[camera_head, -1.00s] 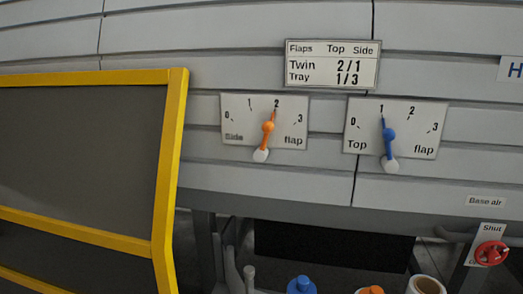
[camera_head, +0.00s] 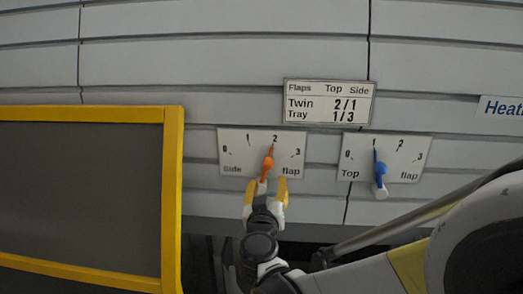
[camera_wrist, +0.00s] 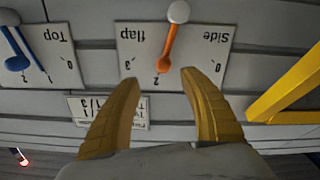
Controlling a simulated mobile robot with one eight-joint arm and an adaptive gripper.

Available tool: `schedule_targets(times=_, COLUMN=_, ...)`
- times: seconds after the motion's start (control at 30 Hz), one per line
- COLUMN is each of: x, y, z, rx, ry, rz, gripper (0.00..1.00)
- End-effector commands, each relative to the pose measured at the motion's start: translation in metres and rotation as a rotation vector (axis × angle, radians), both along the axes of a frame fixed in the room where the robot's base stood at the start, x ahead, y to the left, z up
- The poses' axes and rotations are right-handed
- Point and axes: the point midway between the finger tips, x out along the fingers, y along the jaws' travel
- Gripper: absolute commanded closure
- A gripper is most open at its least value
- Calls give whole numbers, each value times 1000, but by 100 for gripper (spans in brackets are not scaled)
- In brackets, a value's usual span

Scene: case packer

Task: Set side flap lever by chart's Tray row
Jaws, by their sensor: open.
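The chart (camera_head: 327,102) on the wall reads Flaps, Top Side; Twin 2/1; Tray 1/3. The Side flap dial plate (camera_head: 230,146) has marks 0 to 3. Its orange lever (camera_head: 268,162) points at 2. The Top flap dial plate (camera_head: 411,152) has a blue lever (camera_head: 379,167) pointing at 1. My gripper (camera_head: 265,188) is open, with its yellow fingers just below the orange lever in the head view. In the wrist view, which is upside down, the orange lever (camera_wrist: 167,46) with its white knob (camera_wrist: 178,12) lies beyond the open fingertips (camera_wrist: 161,78), apart from them.
A yellow-framed dark panel (camera_head: 174,200) stands to the left of the Side flap plate. It also shows at the right in the wrist view (camera_wrist: 285,83). My arm crosses the lower right of the head view. The wall above the chart is clear.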

Motion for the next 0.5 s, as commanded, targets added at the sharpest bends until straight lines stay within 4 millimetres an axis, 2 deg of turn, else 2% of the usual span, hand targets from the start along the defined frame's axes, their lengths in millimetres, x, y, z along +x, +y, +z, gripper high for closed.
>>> schedule_targets(times=0.07, x=3, y=8, z=2, rx=1, ry=-15, rz=13, gripper=48)
schedule_targets(times=0.17, x=11, y=9, z=2, rx=1, ry=-19, rz=15, gripper=48)
schedule_targets(times=0.5, x=76, y=6, z=1, rx=0, ry=-18, rz=13, gripper=48)
